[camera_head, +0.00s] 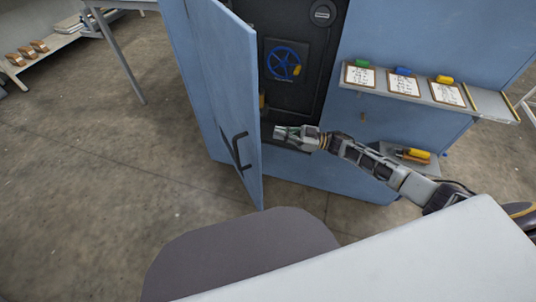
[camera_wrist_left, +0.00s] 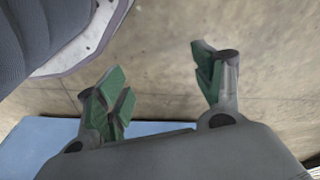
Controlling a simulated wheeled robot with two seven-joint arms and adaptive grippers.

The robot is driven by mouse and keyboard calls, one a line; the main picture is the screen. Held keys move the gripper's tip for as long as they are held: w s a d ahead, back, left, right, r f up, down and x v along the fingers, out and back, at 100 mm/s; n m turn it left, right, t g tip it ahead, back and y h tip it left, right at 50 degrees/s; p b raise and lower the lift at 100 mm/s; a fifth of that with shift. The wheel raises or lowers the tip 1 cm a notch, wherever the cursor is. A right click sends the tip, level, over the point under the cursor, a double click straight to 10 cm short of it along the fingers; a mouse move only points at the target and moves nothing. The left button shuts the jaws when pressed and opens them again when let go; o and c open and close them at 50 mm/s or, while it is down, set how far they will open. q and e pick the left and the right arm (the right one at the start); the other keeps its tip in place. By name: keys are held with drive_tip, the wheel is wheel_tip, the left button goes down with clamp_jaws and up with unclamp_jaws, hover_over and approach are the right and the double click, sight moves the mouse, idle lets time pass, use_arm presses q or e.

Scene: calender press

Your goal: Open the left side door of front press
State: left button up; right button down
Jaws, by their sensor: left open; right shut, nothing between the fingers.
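The front press is a tall blue cabinet. Its left side door (camera_head: 226,85) stands swung well open toward me, with a dark handle (camera_head: 236,152) on its face. The dark interior (camera_head: 311,45) shows a blue handwheel (camera_head: 287,63). My right gripper (camera_head: 280,132) is shut and empty, in front of the lower opening, just right of the door's inner side; I cannot tell whether it touches the door. My left gripper is not in the head view. In the left wrist view it (camera_wrist_left: 165,95) is open and empty, above the floor, with a blue surface (camera_wrist_left: 40,140) below left.
A shelf (camera_head: 420,92) on the press front, right of the opening, holds cards and coloured pieces. A lower ledge (camera_head: 427,168) holds yellow items. A white rack (camera_head: 50,45) stands at the far left. The floor (camera_head: 90,200) left of the door is clear.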

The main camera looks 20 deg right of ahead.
use_arm(q)
drive_tip(key=r+b, duration=0.1)
drive_tip(key=r, duration=0.1)
drive_tip(key=d+r, duration=0.1)
drive_tip(key=r, duration=0.2)
drive_tip(key=shift+r+b, duration=0.3)
drive_tip(key=shift+b, duration=0.05)
use_arm(e)
drive_tip(key=s+d+r+n+g, duration=0.5)
drive_tip(key=s+g, duration=0.4)
drive_tip(key=g, duration=0.2)
drive_tip(key=shift+s+d+r+n+g, duration=0.15)
drive_tip(key=shift+s+r+n+g, duration=0.15)
drive_tip(key=shift+r+n, duration=0.3)
drive_tip(key=shift+r, duration=0.1)
use_arm(q)
drive_tip(key=shift+d+r+b, duration=0.2)
drive_tip(key=shift+r+b, duration=0.35)
drive_tip(key=shift+r, duration=0.1)
use_arm(e)
drive_tip(key=x, duration=1.4)
use_arm(q)
drive_tip(key=shift+w+r, duration=0.15)
drive_tip(key=shift+w, duration=0.05)
